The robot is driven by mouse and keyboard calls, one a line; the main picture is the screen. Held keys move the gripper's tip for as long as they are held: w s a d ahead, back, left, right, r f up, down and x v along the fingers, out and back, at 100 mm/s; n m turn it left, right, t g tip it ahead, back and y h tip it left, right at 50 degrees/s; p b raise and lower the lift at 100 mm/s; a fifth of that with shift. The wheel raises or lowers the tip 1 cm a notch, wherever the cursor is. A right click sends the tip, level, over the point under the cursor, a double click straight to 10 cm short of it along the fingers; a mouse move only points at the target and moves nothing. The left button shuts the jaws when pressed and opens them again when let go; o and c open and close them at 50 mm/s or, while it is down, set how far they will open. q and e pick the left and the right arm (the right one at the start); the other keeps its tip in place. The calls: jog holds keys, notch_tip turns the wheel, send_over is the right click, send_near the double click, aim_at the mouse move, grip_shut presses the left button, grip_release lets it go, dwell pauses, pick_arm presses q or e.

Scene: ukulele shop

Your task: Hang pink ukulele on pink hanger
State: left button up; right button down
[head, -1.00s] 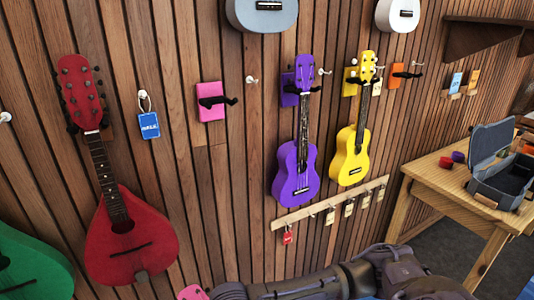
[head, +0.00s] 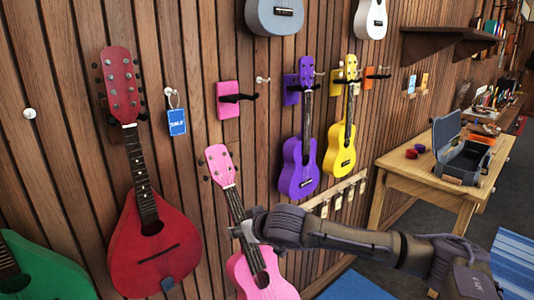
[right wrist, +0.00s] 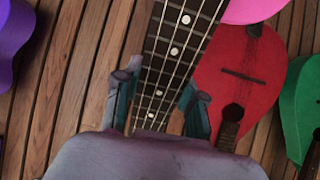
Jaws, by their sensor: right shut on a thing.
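The pink ukulele (head: 219,163) is upright, tilted a little with its head to the left, in front of the wall. My right gripper (head: 246,232) is shut on its neck, just above the body; the fretted neck (right wrist: 178,50) runs between the fingers (right wrist: 155,105) in the right wrist view. The pink hanger (head: 228,99) is a pink block with a dark forked hook on the wall. It is empty, and the ukulele's head is just below it, apart from it. The lower end of the ukulele's body is cut off by the frame. My left gripper does not show.
A red instrument (head: 150,245) hangs left of the pink ukulele, with a blue tag (head: 177,122) between. Purple (head: 298,172) and yellow (head: 340,150) ukuleles hang to the right. A grey one (head: 274,14) is above. A wooden table (head: 400,167) with an open case (head: 462,150) stands at right.

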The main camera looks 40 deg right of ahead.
jog(key=w+d+r+t+b, duration=0.25)
jog(key=d+r, duration=0.25)
jog(key=r, duration=0.5)
jog(key=w+d+r+t+b, duration=0.15)
jog(key=d+r+t, duration=0.35)
jog(key=r, duration=0.5)
pick_arm(q)
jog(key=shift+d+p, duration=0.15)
jog(key=shift+p, duration=2.25)
pick_arm(e)
jog(key=shift+n+g+y, duration=0.3)
jog(key=shift+g+y, duration=0.25)
jog(key=shift+y, duration=0.05)
jog(key=shift+w+d+f, duration=0.1)
jog(key=shift+w, duration=1.35)
jog(key=shift+w+d+f, duration=0.1)
jog(key=shift+w, duration=1.3)
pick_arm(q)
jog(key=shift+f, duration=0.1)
pick_arm(e)
jog(key=shift+s+d+r, duration=0.1)
jog(key=shift+s+r, duration=0.1)
jog(key=shift+w, duration=0.1)
